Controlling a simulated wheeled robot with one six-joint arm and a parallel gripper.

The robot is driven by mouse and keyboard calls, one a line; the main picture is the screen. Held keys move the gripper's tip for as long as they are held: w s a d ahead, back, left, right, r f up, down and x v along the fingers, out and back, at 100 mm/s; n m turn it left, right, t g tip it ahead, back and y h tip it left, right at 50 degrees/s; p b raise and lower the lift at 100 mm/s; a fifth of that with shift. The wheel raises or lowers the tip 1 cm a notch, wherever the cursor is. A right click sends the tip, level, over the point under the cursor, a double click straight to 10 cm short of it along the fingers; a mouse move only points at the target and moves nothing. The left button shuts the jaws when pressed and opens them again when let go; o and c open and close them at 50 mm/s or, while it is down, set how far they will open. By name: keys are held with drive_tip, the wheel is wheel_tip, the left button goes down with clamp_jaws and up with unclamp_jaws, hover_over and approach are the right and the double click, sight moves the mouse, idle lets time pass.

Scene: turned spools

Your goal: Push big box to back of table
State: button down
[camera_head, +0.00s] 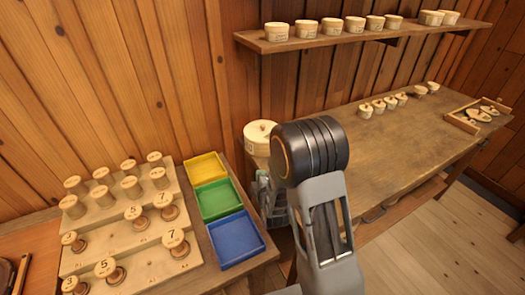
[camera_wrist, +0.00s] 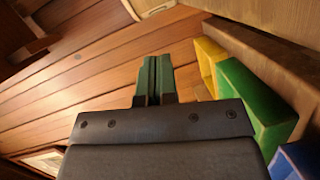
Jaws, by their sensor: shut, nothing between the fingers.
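The big box (camera_head: 259,136) is a round, pale lidded box with a small knob. It stands at the left end of the long wooden table (camera_head: 425,135) near the plank wall, and my arm partly hides it in the head view. My gripper (camera_wrist: 157,62) is shut and empty in the wrist view, its green fingertips together. A pale object (camera_wrist: 150,5) at the top edge of the wrist view may be the big box; it is cut off and apart from the fingertips. In the head view, my arm largely hides the gripper.
Yellow (camera_head: 203,168), green (camera_head: 217,199) and blue (camera_head: 236,238) trays lie beside a stepped spool rack (camera_head: 130,240) at left. Small round boxes (camera_head: 390,102) line the table's back. A shelf (camera_head: 340,40) with boxes hangs above. A shallow tray (camera_head: 460,122) lies far right.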

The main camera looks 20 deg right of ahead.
drive_tip(key=n+t, duration=0.1)
drive_tip(key=p, duration=0.3)
approach(260, 148)
drive_tip(key=w+a, duration=0.2)
drive_tip(key=w, duration=0.1)
drive_tip(key=w+d, duration=0.1)
drive_tip(key=w, duration=0.1)
drive_tip(key=shift+w+d+n+p, duration=0.35)
drive_tip(key=shift+d+n, duration=0.05)
drive_tip(key=shift+w+d, duration=0.4)
drive_tip(key=shift+d, duration=0.05)
drive_tip(key=shift+w+f, duration=0.1)
